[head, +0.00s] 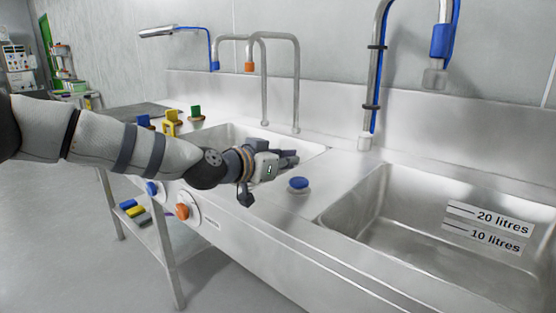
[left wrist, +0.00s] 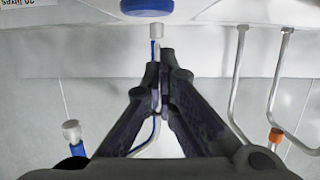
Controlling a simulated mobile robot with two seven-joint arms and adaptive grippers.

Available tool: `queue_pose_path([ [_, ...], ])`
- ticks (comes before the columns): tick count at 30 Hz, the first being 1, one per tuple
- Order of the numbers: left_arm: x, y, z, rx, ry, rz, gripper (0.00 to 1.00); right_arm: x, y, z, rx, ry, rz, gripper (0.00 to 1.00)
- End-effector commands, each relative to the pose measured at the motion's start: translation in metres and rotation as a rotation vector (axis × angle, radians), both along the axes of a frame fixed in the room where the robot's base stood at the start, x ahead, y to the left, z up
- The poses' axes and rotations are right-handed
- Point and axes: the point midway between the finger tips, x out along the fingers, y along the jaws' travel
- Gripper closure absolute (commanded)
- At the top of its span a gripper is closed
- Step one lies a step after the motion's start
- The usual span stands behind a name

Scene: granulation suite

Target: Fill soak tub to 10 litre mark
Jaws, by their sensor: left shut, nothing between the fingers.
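The soak tub (head: 400,200) is the steel basin at the right of the head view. Its wall carries a 20 litres mark and a 10 litres mark (head: 495,238). I see no clear water surface in it. The tap spout (head: 434,78) with a blue sleeve hangs above the tub, and no stream shows. A blue push button (head: 298,184) sits on the deck left of the tub; it also shows at the top of the left wrist view (left wrist: 147,6). My left gripper (head: 292,158) is shut and empty, appearing close to the button, contact not visible. My right gripper is out of view.
A second basin (head: 225,135) lies behind my left arm, with two bent taps (head: 297,85) over it. Blue and orange knobs (head: 183,211) are on the front panel. Coloured blocks (head: 170,122) stand on the left deck.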

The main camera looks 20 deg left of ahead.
Motion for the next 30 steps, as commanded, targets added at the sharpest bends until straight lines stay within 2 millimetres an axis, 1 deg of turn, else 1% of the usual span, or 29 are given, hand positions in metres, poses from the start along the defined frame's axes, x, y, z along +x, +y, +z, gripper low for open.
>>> queue_pose_path([
  [1,0.0,0.001,-0.011,-0.003,0.004,0.002,1.0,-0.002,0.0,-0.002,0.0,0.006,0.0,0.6],
  [5,0.0,0.0,-0.021,-0.001,-0.001,0.0,1.0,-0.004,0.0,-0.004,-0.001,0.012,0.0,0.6],
  [8,-0.001,0.001,-0.024,-0.001,-0.003,0.002,1.0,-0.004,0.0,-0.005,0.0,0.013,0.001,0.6],
  [17,-0.001,0.001,-0.024,0.0,-0.004,0.002,1.0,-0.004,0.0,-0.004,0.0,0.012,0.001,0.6],
  [20,-0.001,0.001,-0.032,0.0,0.0,0.001,1.0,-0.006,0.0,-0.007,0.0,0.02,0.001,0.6],
  [24,-0.001,0.001,-0.051,0.0,0.002,0.001,1.0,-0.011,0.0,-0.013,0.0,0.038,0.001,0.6],
  [30,-0.002,0.001,-0.052,0.001,0.005,-0.001,1.0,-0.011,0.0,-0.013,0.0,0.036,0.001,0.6],
])
